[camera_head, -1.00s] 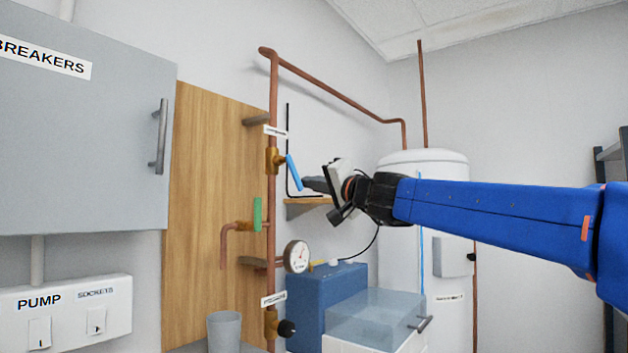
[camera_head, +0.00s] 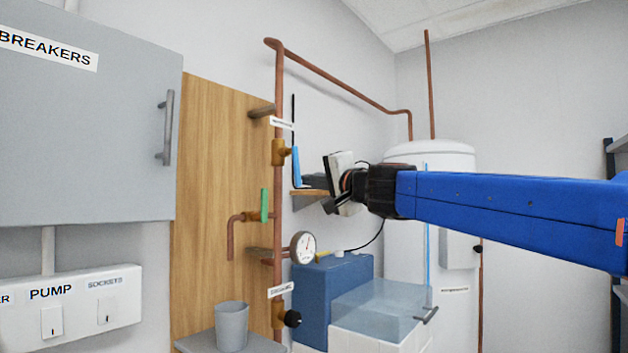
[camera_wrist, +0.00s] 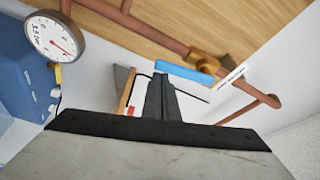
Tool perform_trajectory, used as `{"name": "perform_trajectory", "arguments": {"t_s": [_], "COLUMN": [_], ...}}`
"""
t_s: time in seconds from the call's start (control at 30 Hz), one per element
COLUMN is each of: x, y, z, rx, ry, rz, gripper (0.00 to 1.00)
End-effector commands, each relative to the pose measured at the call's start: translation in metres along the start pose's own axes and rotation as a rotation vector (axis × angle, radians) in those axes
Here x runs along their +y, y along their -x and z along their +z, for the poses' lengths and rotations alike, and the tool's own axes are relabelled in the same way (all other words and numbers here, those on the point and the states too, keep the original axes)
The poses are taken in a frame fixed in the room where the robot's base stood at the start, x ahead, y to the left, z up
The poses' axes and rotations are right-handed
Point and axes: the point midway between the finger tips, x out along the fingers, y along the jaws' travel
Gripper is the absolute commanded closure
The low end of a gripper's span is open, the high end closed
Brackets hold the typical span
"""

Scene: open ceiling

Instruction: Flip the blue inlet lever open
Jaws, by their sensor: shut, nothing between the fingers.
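The blue inlet lever (camera_head: 296,167) hangs almost straight down from a brass valve (camera_head: 279,152) on the vertical copper pipe, nearly in line with the pipe. In the wrist view the blue lever (camera_wrist: 184,73) runs from the brass valve body (camera_wrist: 205,62) to just beyond my fingertips. My gripper (camera_head: 304,181) is shut and empty, at the right side of the lever's lower end. In the wrist view its closed fingers (camera_wrist: 160,80) point at the lever's free end. I cannot tell whether they touch it.
A green lever (camera_head: 264,206) and a round gauge (camera_head: 303,247) sit lower on the pipework. A small shelf (camera_head: 308,200) is behind my gripper. A blue box (camera_head: 330,285) and clear bin (camera_head: 375,305) stand below. A white tank (camera_head: 400,160) stands behind my arm.

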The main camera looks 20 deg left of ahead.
Motion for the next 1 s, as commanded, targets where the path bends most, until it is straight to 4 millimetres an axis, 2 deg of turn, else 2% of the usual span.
{"name": "perform_trajectory", "arguments": {"t_s": [0.33,1.0], "x": [-0.001,-0.001], "y": [0.004,0.005], "z": [0.013,0.017], "rx": [-0.001,-0.006], "ry": [0.000,0.001], "rz": [0.000,0.000], "gripper": [1.00,1.00]}}
